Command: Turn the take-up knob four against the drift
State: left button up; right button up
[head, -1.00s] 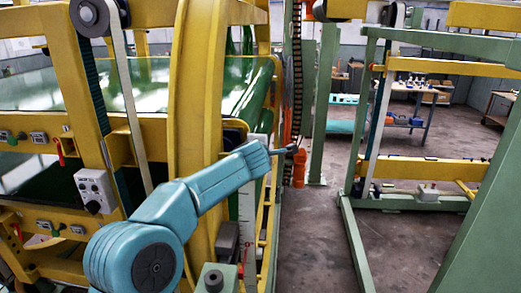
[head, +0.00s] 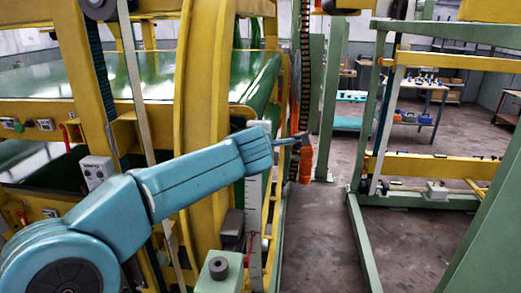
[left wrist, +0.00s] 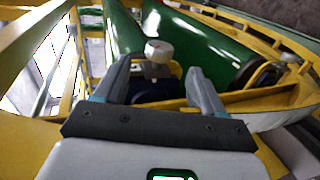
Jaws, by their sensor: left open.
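My left arm reaches in from the left in the head view. Its dark gripper (head: 303,138) is small there, beside the yellow frame's right edge. In the left wrist view the left gripper (left wrist: 158,66) is open, with its two grey fingers apart. A pale round knob (left wrist: 158,50) shows between and just beyond the fingertips, on a yellow and dark mount; I cannot tell whether they touch it. A grey knob (head: 218,267) sits on a pale green block at the bottom of the head view. No knob shows a readable number. My right gripper is not in view.
The yellow frame (head: 203,110) with a green belt (head: 150,78) fills the left side. A control box (head: 97,172) is mounted on it. A green frame (head: 358,240) stands at the right. Bare floor (head: 315,245) lies between. A blue table (head: 408,117) is farther back.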

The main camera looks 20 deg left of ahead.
pick_arm(q)
jog(key=v, duration=0.6)
jog(key=shift+b, duration=0.3)
jog(key=shift+c, duration=0.2)
